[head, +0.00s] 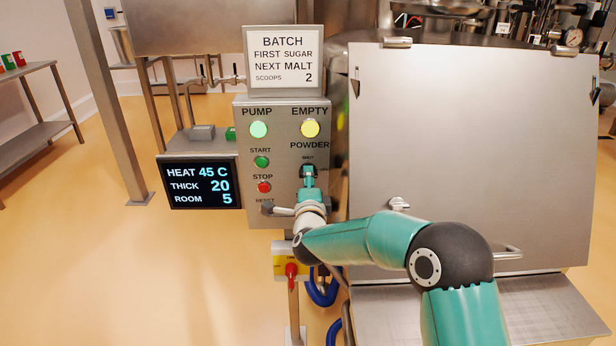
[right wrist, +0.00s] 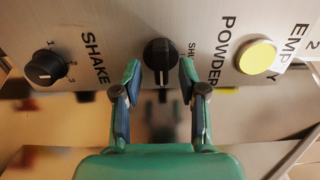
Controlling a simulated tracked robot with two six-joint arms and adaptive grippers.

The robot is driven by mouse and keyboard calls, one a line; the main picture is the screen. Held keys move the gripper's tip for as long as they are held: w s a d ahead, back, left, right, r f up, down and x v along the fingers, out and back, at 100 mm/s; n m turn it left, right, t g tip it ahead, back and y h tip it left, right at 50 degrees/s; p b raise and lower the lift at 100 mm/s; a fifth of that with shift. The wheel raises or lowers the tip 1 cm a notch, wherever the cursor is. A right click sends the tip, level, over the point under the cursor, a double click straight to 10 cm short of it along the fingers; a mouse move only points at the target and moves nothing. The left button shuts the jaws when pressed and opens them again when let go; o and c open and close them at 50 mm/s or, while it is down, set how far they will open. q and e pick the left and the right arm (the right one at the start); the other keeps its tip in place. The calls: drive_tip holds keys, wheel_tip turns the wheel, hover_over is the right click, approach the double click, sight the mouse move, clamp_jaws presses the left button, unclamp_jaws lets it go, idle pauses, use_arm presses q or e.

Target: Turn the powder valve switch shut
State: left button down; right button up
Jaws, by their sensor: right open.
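The powder switch (right wrist: 160,54) is a black round knob on the metal panel, below the POWDER label. In the right wrist view a pale mark on it points down the picture, not toward the partly hidden label starting "SH" at its right. My right gripper (right wrist: 160,74) is open, with one fingertip on each side of the knob. I cannot tell whether they touch it. In the head view my right gripper (head: 308,176) is at the lower part of the control panel (head: 283,112) and hides most of the switch. My left gripper is out of view.
A SHAKE dial (right wrist: 45,68) sits beside the switch. The yellow EMPTY light (head: 310,128), green START button (head: 262,162) and red STOP button (head: 264,187) are close by. A display (head: 200,184) stands left, a big steel cover (head: 470,140) right, a red-handled switch (head: 291,272) below.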

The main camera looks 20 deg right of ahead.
drive_tip(key=shift+w+d, duration=0.15)
drive_tip(key=shift+w, duration=0.5)
clamp_jaws()
drive_tip(key=shift+f, duration=0.1)
